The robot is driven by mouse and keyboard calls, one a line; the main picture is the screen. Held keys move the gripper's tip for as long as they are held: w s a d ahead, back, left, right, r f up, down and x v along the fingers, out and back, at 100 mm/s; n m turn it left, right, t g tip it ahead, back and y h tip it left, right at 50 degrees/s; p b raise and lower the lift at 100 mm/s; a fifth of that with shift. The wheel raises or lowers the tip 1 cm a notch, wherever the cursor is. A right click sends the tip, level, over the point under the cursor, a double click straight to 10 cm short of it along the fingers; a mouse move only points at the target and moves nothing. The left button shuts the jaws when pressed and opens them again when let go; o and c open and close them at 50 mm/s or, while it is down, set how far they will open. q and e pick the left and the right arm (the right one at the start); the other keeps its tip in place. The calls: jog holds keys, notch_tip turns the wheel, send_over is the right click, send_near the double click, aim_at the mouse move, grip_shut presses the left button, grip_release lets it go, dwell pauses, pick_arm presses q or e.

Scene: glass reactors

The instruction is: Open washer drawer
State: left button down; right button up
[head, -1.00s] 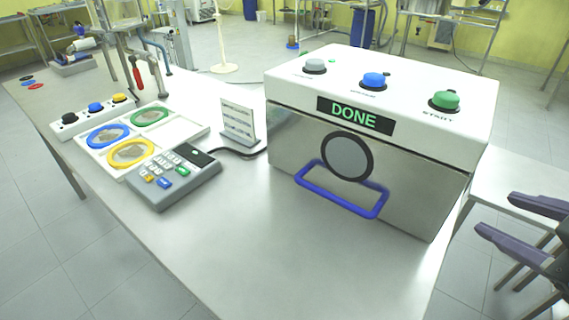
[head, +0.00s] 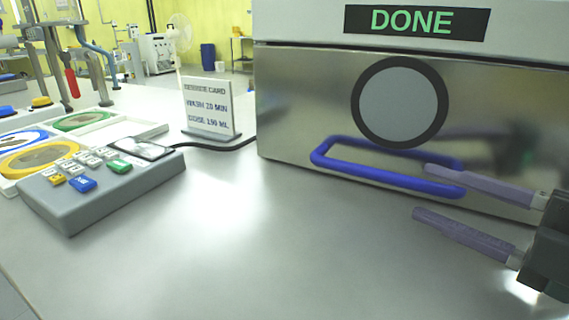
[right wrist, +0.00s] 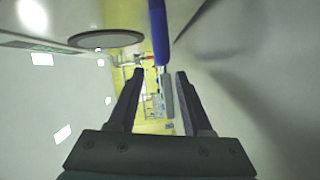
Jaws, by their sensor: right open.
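The washer (head: 290,105) is a large metal box with a green "DONE" display (head: 417,21) and a round dark-rimmed window (head: 402,103) on its front. Its blue loop handle (head: 380,176) sticks out low on the front, and the drawer looks shut. My right gripper (head: 421,191) is open with purple fingers, at the handle's right end. One finger overlaps the handle in the picture, and the other is in front of and below it. In the right wrist view the handle (right wrist: 159,30) lines up with the gap between the open fingers (right wrist: 160,73). My left gripper is not in view.
A grey keypad (head: 100,180) and a white sign card (head: 208,108) stand to the left of the washer. Beyond the keypad are a white tray with coloured rings (head: 40,158) and a red-handled stand (head: 71,80). The table in front of the washer is clear.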

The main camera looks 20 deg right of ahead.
aim_at(398, 182)
jog(key=x, duration=0.7)
jog(key=shift+w+a, duration=0.15)
jog(key=shift+w, duration=0.15)
grip_shut()
dwell(1.1)
